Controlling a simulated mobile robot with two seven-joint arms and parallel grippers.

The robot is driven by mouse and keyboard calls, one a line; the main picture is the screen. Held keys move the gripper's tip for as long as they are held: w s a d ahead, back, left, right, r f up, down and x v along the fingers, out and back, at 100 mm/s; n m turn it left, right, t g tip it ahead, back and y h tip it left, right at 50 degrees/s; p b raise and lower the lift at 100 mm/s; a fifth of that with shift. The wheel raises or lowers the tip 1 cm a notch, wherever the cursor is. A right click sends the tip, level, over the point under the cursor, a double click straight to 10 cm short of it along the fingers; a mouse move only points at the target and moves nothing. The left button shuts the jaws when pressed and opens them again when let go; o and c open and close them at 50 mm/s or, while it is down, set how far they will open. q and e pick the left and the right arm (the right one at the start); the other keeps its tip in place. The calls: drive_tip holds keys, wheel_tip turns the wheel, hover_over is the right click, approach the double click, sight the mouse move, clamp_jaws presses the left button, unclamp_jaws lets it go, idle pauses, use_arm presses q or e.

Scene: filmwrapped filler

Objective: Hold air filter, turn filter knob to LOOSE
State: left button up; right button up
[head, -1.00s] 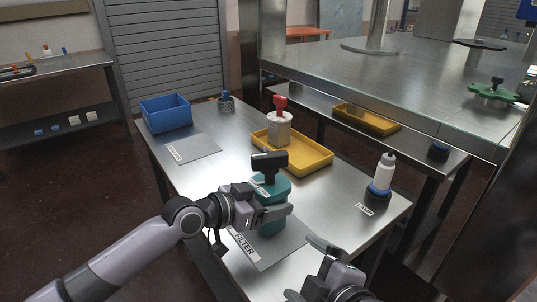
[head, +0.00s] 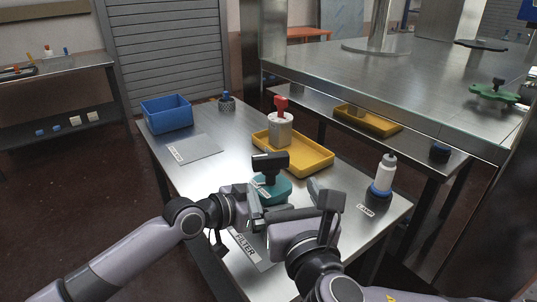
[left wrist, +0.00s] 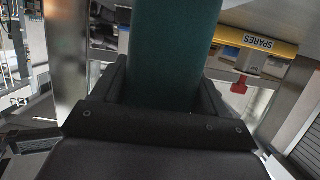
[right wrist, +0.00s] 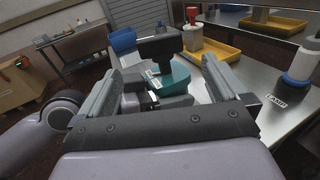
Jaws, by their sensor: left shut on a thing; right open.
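The air filter (head: 272,190) is a teal cylinder with a black T-shaped knob (head: 269,163) on top, standing upright on the grey FILTER mat (head: 262,258). My left gripper (head: 262,212) is shut on the filter's body from the left. In the left wrist view the teal body (left wrist: 172,50) fills the space between the fingers. My right gripper (head: 318,200) is open, close to the filter on its front right. In the right wrist view the knob (right wrist: 160,47) and teal top (right wrist: 172,78) lie ahead, between and beyond the open fingers. The knob's label is too small to read.
A yellow tray (head: 318,165) holds a white canister with a red knob (head: 280,128) behind the filter. A white bottle on a blue base (head: 383,176) stands right by the LAMP label. A blue bin (head: 166,112) and empty grey mat (head: 194,149) are at back left.

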sight(272, 163)
drive_tip(key=x, duration=1.2)
drive_tip(key=shift+r, duration=0.2)
drive_tip(key=c, duration=0.9)
